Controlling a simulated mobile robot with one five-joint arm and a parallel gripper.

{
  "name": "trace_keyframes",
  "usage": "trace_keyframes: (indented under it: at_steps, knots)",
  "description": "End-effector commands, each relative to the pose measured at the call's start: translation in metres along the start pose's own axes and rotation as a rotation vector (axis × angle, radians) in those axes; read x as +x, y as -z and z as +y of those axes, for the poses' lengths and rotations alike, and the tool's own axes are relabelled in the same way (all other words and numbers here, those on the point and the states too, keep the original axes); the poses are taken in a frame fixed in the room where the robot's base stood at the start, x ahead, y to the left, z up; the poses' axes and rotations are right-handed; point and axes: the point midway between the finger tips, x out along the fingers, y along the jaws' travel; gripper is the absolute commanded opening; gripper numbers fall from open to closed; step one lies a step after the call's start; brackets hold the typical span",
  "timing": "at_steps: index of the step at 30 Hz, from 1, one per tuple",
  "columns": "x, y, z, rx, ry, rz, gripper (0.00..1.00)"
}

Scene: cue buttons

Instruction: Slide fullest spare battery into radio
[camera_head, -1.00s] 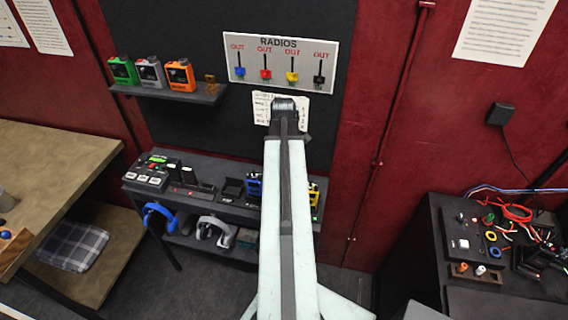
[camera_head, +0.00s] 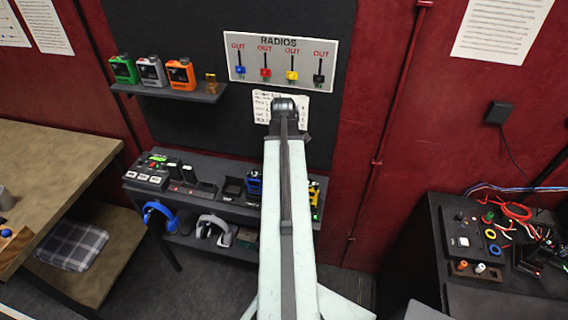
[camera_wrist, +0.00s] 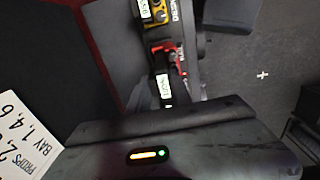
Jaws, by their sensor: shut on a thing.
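My gripper (camera_wrist: 160,118) is shut on a dark battery (camera_wrist: 205,150), which fills the bottom of the wrist view. The battery's face has a small orange lit bar and a green light. Beyond it, a red radio (camera_wrist: 168,62) and a yellow radio (camera_wrist: 158,14) stand in a row, apart from the battery as far as I can tell. In the head view, a blue radio (camera_head: 254,184) and the yellow radio (camera_head: 314,193) show on the shelf either side of my arm. My arm hides the gripper and the battery there.
A charger (camera_head: 150,172) with green lights and dark upright units sits on the shelf's left. Headphones (camera_head: 213,228) hang below. A radio board (camera_head: 280,62) and a small shelf (camera_head: 170,93) are on the wall. A cluttered bench (camera_head: 480,240) stands at right.

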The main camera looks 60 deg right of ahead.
Motion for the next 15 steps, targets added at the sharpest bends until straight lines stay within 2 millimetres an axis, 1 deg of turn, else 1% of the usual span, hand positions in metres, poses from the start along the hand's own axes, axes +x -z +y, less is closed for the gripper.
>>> trace_keyframes:
  at_steps: [1, 3, 4, 6, 15]
  knots:
    - [0.0068, -0.0030, -0.0013, 0.000, 0.002, -0.008, 0.00]
    - [0.0071, -0.0031, -0.0013, 0.000, 0.002, -0.008, 0.00]
    - [0.0072, -0.0031, -0.0014, 0.000, 0.002, -0.008, 0.33]
    - [0.0074, -0.0033, -0.0012, 0.000, 0.001, -0.008, 0.50]
    - [0.0076, -0.0035, -0.0011, 0.000, 0.000, -0.009, 0.50]
